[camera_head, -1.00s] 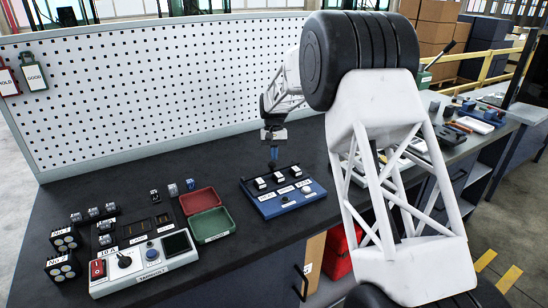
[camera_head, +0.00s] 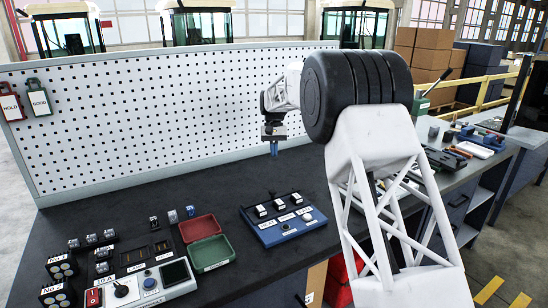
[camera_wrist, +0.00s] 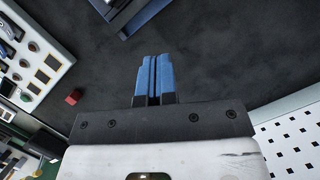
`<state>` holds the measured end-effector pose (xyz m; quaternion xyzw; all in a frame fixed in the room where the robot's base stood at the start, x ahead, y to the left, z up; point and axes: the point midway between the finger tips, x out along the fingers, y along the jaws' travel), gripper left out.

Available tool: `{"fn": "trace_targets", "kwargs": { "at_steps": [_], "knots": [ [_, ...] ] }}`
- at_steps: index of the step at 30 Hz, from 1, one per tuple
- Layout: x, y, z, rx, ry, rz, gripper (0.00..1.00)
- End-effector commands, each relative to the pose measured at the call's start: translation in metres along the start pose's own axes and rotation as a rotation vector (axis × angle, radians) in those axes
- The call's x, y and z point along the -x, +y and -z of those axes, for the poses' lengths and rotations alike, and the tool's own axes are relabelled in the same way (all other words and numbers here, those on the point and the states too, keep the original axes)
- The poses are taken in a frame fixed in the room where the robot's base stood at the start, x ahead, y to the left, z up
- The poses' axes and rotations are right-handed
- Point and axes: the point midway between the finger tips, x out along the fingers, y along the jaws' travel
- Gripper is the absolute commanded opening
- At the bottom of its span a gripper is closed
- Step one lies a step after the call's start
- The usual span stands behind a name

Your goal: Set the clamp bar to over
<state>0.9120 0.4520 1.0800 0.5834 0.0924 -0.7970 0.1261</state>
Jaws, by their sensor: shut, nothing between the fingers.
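A blue unit (camera_head: 283,219) stands on the dark bench. It carries a row of three white-topped black pieces, small label plates, a pale round knob at its right end and a thin dark bar along its back. I cannot tell for sure whether that bar is the clamp bar, nor read its setting. My gripper (camera_head: 274,150) hangs above and behind the unit, clear of it, with its blue fingers pointing down. In the wrist view the fingers (camera_wrist: 154,62) are together and empty. A blue-edged object (camera_wrist: 126,20) shows at the top of that view.
Left of the unit are a red tray (camera_head: 199,228), a green tray (camera_head: 211,254) and a control box (camera_head: 152,288) with several small blocks behind it. A white perforated board (camera_head: 160,120) stands along the back. Bench between unit and board is clear.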

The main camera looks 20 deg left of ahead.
Motion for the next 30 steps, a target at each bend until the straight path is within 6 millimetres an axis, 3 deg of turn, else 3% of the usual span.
{"fn": "trace_targets", "kwargs": {
  "at_steps": [8,19,30],
  "knots": [
    [0.001,0.0,0.0,0.0,0.0,0.0,0.02],
    [-0.011,-0.002,-0.013,-0.064,0.061,-0.001,0.57],
    [-0.047,-0.008,-0.054,-0.247,0.242,0.027,0.57]
  ]
}}
